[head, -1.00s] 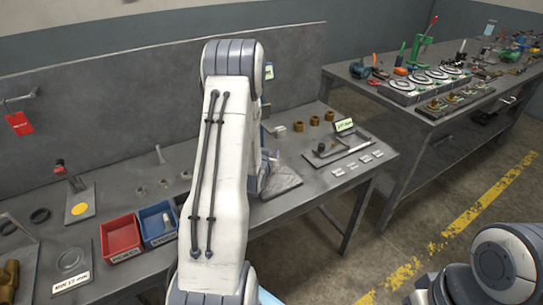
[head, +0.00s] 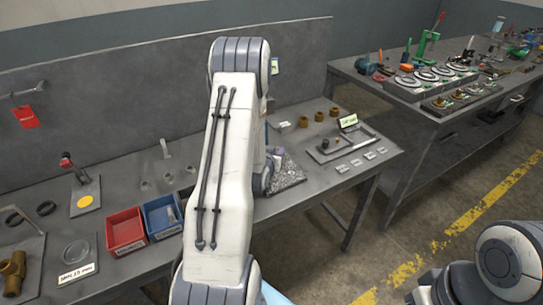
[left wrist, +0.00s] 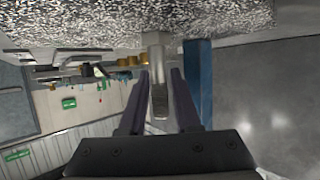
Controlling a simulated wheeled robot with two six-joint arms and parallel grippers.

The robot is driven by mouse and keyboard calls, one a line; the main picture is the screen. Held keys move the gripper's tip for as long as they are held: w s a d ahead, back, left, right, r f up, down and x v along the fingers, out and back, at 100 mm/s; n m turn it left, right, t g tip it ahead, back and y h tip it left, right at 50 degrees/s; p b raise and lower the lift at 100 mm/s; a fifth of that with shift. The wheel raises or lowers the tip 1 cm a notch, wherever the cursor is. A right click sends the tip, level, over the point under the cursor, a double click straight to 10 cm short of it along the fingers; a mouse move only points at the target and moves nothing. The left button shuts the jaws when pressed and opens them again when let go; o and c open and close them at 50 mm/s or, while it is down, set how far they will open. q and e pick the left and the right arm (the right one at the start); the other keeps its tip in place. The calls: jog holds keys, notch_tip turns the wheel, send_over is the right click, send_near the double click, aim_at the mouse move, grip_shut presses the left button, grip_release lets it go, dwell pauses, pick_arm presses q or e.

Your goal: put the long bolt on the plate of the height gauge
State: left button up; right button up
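The long bolt (left wrist: 159,75) is a grey metal piece with a wider end toward the speckled granite plate (left wrist: 90,24), which fills the top of the left wrist view. My left gripper (left wrist: 160,76) has its two dark fingers close on either side of the bolt's shank and appears shut on it. The bolt's wide end is at the plate's edge in the picture; I cannot tell if it touches. A blue column (left wrist: 198,80) stands just right of the fingers. In the head view, my left arm hides the gripper and bolt; part of the plate (head: 289,174) shows. My right gripper is out of view.
A red bin (head: 125,230) and a blue bin (head: 161,216) stand on the bench left of my arm. A tray with a tool (head: 342,146), several small labels and brass pieces (head: 333,112) lie right of the plate. Another bench is at the back right.

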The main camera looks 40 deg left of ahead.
pick_arm(q)
jog(key=v, duration=0.6)
jog(key=shift+s+r, duration=0.1)
jog(key=shift+s, duration=0.05)
jog(key=p+v, duration=0.2)
jog(key=p, duration=0.3)
jog(key=p+v, duration=0.2)
jog(key=p, duration=0.3)
jog(key=shift+s+r, duration=0.15)
jog(key=shift+r, duration=0.15)
jog(key=shift+s+d+p, duration=0.25)
jog(key=shift+s+p, duration=0.25)
